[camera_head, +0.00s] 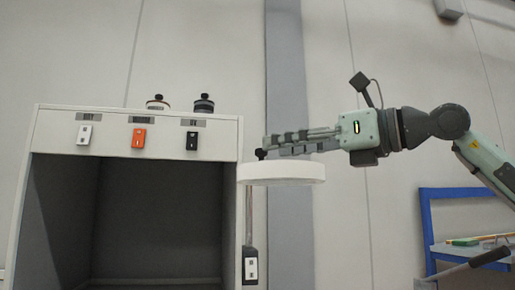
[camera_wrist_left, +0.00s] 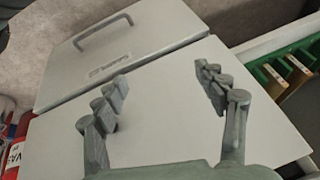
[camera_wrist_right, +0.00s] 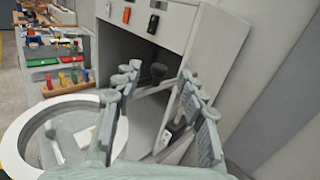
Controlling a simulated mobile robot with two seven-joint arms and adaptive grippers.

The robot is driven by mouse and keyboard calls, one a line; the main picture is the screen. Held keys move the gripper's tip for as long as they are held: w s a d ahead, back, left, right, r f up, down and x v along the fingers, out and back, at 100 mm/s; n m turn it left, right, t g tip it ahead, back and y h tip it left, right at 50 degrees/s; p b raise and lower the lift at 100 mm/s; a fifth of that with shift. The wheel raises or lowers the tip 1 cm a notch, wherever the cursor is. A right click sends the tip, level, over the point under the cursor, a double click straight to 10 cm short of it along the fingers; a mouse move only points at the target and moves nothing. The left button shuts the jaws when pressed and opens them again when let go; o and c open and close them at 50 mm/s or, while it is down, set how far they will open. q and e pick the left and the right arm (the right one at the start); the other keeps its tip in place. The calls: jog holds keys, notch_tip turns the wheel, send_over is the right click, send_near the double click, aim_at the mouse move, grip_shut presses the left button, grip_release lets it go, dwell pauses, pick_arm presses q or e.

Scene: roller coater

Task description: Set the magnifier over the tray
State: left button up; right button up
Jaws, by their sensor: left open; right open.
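The magnifier is a white ring (camera_head: 282,174) beside the cabinet's right side. A black knob (camera_head: 260,153) shows just above it. In the right wrist view the ring (camera_wrist_right: 14,150) is at lower left, partly behind a finger, and the knob (camera_wrist_right: 158,72) appears between the fingertips. My right gripper (camera_head: 268,143) is open just above the ring, its fingers pointing left; it also shows open in its wrist view (camera_wrist_right: 157,80). My left gripper (camera_wrist_left: 162,75) is open and empty over a pale panel (camera_wrist_left: 160,125). I cannot make out the tray.
A grey cabinet (camera_head: 138,123) with an open front and several switches stands at left. Two black-knobbed jars (camera_head: 204,104) stand on top. A blue-framed bench (camera_head: 427,225) is at right. Shelves with coloured items (camera_wrist_right: 65,80) show at far left in the right wrist view.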

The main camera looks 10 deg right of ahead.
aim_at(261, 149)
jog(key=x, duration=0.5)
jog(key=shift+w, duration=0.1)
pick_arm(q)
jog(key=s+a, duration=0.1)
jog(key=s+a+g, duration=0.1)
jog(key=s, duration=0.1)
jog(key=shift+f+g+y, duration=0.3)
jog(key=shift+f, duration=0.1)
pick_arm(e)
grip_shut()
